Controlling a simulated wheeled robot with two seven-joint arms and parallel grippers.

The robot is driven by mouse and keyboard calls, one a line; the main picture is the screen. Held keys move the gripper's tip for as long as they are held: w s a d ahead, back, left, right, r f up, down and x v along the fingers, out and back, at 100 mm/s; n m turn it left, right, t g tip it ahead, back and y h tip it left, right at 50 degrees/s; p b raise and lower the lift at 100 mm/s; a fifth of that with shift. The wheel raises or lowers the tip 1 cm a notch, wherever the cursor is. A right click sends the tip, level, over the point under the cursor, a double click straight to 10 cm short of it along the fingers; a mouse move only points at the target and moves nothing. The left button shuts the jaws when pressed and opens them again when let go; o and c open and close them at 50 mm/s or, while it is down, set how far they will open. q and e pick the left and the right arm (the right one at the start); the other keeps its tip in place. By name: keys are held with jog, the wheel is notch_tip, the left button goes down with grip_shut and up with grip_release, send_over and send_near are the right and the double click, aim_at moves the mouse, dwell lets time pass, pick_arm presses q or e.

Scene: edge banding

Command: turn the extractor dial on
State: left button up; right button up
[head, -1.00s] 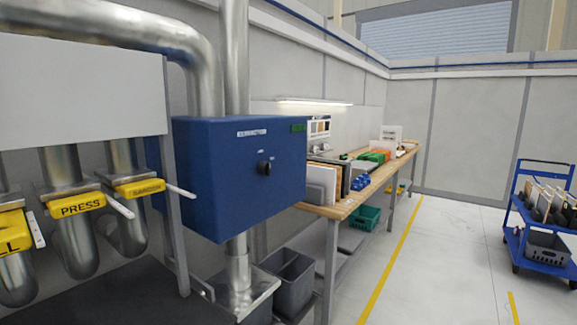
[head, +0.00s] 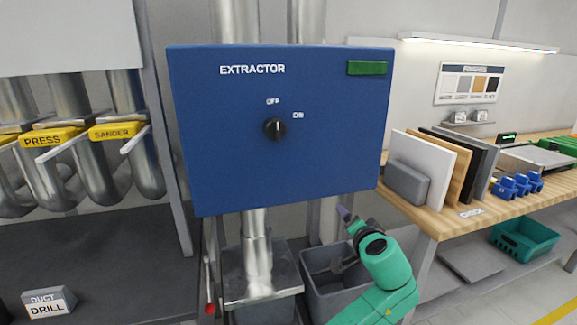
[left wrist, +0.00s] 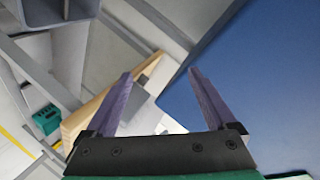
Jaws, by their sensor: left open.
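The black extractor dial (head: 275,128) is on the front of the blue EXTRACTOR box (head: 330,165), left of the box's middle in the head view. Its mark points up towards the OFF label (head: 273,101); the ON label (head: 298,115) is to its upper right. My left gripper (head: 343,213), on a green arm, is just below the box's lower right part, apart from the dial. In the left wrist view its purple fingers (left wrist: 160,95) are open and empty, with the blue box (left wrist: 275,80) to their right. The dial is not visible there. My right gripper is not in view.
A wooden bench (head: 445,222) with upright boards and blue items stands right of the box. Grey bins (head: 335,285) are below it. Metal ducts with yellow PRESS (head: 52,137) and SANDER (head: 112,132) gates stand at left. The space before the dial is clear.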

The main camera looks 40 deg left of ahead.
pick_arm(q)
jog(key=s+r+n+y, duration=0.2)
jog(key=s+r, duration=0.1)
jog(key=r, duration=0.3)
jog(key=s+r+n+y, duration=0.1)
jog(key=s+r+n, duration=0.15)
jog(key=r, duration=0.45)
jog(key=n+g+y+b, duration=0.1)
jog(key=n+g+y, duration=0.15)
jog(key=n, duration=0.45)
send_near(279, 134)
jog(key=shift+t+y, duration=0.35)
jog(key=p+x, duration=0.1)
jog(key=x, duration=0.2)
jog(key=p+x, duration=0.1)
jog(key=x, duration=0.2)
jog(key=p+x, duration=0.1)
jog(key=x, duration=0.3)
jog(key=shift+s+f, duration=0.1)
jog(key=shift+f, duration=0.2)
jog(key=shift+a+f, duration=0.1)
jog(key=shift+a, duration=0.1)
jog(key=c, duration=1.4)
jog(key=shift+m, duration=0.25)
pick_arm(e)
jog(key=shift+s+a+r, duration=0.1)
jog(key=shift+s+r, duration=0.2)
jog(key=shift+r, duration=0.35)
